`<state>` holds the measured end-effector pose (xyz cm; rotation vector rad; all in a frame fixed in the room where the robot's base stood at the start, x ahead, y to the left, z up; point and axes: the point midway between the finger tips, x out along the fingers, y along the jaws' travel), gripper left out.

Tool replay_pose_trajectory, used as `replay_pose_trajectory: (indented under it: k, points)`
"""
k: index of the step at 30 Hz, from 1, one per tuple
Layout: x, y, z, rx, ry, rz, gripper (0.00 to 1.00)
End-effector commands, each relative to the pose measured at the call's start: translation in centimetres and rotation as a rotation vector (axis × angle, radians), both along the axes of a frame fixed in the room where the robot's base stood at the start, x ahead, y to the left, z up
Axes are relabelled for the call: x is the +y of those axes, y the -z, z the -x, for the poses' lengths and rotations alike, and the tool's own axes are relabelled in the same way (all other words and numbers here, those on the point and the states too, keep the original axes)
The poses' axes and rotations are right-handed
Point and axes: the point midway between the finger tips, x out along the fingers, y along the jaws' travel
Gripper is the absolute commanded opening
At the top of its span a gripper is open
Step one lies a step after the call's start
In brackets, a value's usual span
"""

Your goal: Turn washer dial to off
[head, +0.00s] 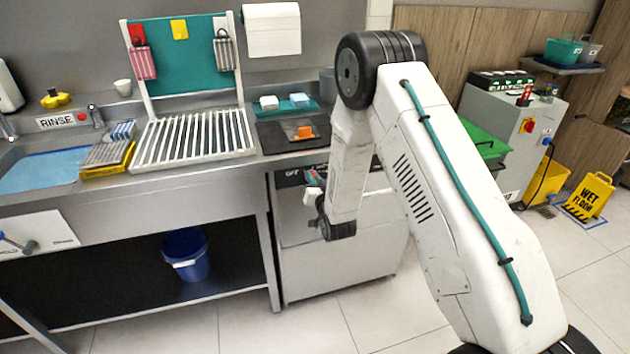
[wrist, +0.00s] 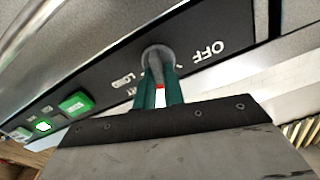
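The washer dial (wrist: 157,54) is a round grey knob on the black control panel (wrist: 110,72). In the wrist view the word OFF is printed upside down to the right of the dial, with other partly hidden labels to its left. My gripper (wrist: 160,80) has two teal fingers close together at the dial, one on each side. They appear to be shut on it. A small red spot shows between the fingers. In the head view my arm reaches down to the front of the steel washer (head: 340,268), and it hides most of the panel and the dial.
Green buttons (wrist: 76,103) sit on the panel left of the dial. A steel counter with a ribbed rack (head: 195,135) and a tray with an orange object (head: 304,132) lies above. A blue bucket (head: 186,256) stands on the lower shelf. A wet-floor sign (head: 590,198) stands right.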

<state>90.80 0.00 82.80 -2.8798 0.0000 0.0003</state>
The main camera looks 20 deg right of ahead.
Motion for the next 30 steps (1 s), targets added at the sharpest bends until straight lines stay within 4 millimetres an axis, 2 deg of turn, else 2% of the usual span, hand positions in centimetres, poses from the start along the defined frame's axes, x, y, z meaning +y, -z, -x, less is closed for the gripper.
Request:
replay_pose_trajectory:
  k: [14,20,30]
  points:
    - [0.08,-0.02,0.03,0.0,0.0,0.058,0.0]
    - [0.2,-0.03,0.03,0.0,0.0,0.184,0.0]
    - [0.49,-0.01,0.04,0.0,0.0,0.498,0.0]
